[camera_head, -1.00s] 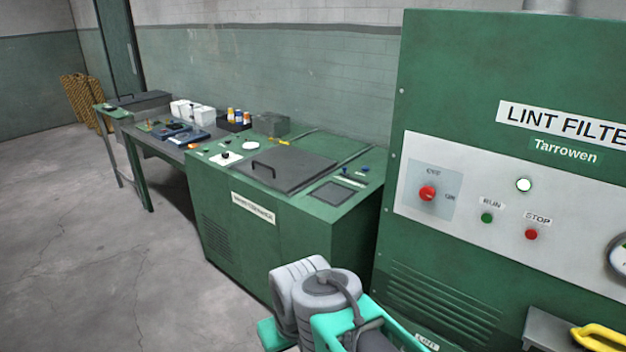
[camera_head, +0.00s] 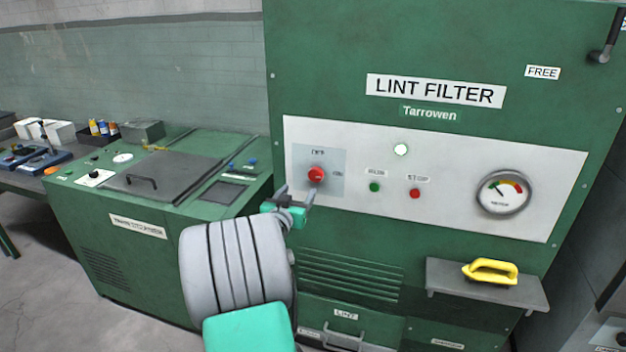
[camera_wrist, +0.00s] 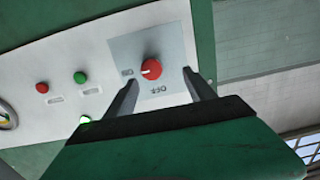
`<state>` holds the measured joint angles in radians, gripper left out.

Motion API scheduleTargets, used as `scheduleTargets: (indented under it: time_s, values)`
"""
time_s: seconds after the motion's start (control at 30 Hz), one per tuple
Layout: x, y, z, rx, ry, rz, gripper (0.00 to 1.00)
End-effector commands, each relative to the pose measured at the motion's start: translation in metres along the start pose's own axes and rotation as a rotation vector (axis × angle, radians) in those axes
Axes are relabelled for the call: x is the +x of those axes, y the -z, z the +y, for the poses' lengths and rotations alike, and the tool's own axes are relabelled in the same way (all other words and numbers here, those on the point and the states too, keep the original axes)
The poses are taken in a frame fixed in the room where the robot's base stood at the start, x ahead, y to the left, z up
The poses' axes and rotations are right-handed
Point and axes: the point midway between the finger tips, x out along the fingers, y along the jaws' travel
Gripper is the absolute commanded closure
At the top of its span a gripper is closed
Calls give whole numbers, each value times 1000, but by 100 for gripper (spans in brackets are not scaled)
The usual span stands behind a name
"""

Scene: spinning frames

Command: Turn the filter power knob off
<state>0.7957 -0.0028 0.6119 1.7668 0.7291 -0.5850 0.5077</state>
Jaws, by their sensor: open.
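The red power knob (camera_head: 316,174) sits on a light grey-blue plate on the white panel of the green lint filter cabinet (camera_head: 330,50). Labels stand above it and to its right in the head view. In the wrist view the red knob (camera_wrist: 152,71) appears turned over, its white mark pointing left toward the ON label, with OFF below it. My gripper (camera_head: 296,190) is just in front of the plate, slightly left of and below the knob. In the wrist view my gripper (camera_wrist: 158,82) has its two fingers apart on either side of the knob, and no contact shows.
A gauge (camera_head: 503,195) is farther right. A shelf (camera_head: 440,284) below holds a yellow handle (camera_head: 490,271). A green machine (camera_head: 150,230) stands at left.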

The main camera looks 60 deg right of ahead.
Motion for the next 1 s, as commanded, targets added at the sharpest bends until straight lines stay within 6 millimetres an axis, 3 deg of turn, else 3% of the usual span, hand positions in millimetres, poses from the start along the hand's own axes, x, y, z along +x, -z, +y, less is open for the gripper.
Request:
scheduleTargets:
  time_s: [0.03,0.1,0.5,0.83,1.0]
  values:
    - [8,2,14,-4,-21,35,37]
    - [16,6,21,-5,-29,63,37]
    - [83,12,25,-5,-31,65,37]
    - [90,12,24,-5,-29,66,37]
    - [90,12,23,-5,-28,66,51]
